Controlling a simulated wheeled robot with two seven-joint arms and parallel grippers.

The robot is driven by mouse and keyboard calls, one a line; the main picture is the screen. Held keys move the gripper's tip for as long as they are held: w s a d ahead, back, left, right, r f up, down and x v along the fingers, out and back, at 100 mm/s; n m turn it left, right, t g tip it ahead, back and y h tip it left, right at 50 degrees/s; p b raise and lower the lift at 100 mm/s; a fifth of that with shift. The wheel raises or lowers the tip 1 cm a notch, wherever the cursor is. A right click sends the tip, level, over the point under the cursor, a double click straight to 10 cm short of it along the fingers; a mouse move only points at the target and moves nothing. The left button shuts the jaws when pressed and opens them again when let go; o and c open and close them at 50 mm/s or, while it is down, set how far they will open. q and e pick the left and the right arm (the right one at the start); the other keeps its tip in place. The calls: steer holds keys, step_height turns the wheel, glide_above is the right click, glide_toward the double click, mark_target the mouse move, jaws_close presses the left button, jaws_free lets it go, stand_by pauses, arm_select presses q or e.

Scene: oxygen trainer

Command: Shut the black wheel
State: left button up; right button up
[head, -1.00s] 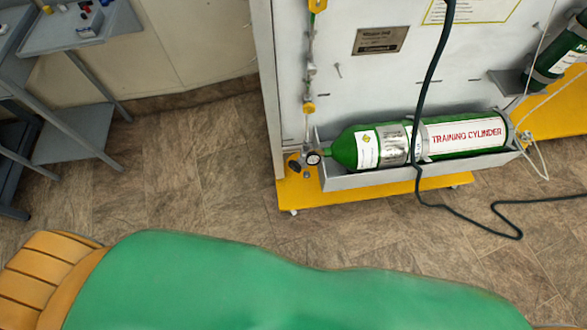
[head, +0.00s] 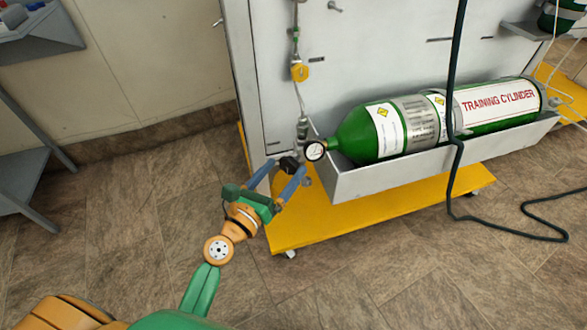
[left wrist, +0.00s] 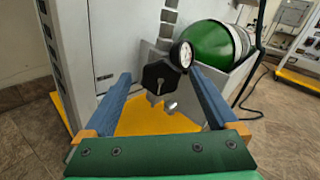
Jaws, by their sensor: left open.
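The black wheel (head: 289,164) sits at the valve end of the green training cylinder (head: 370,138), beside a round white-faced gauge (head: 316,151). In the left wrist view the black wheel (left wrist: 161,77) shows as a dark many-sided knob with the gauge (left wrist: 181,55) at its upper right. My left gripper (head: 281,167) is open, its two blue fingers on either side of the wheel in the head view. In the left wrist view the wheel appears between the fingers (left wrist: 160,95) with gaps to both; I cannot tell how deep it lies between them. My right gripper is not in view.
The cylinder lies in a grey trough (head: 400,172) on a white panel stand with a yellow base (head: 350,215). A dark hose (head: 455,160) hangs before the trough and runs over the floor. A grey side table (head: 45,40) stands at upper left.

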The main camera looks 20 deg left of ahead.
arm_select(q)
steer(key=shift+w+d, duration=0.2)
steer(key=shift+w, duration=0.5)
steer(key=c, duration=1.4)
steer(key=shift+o, duration=0.2)
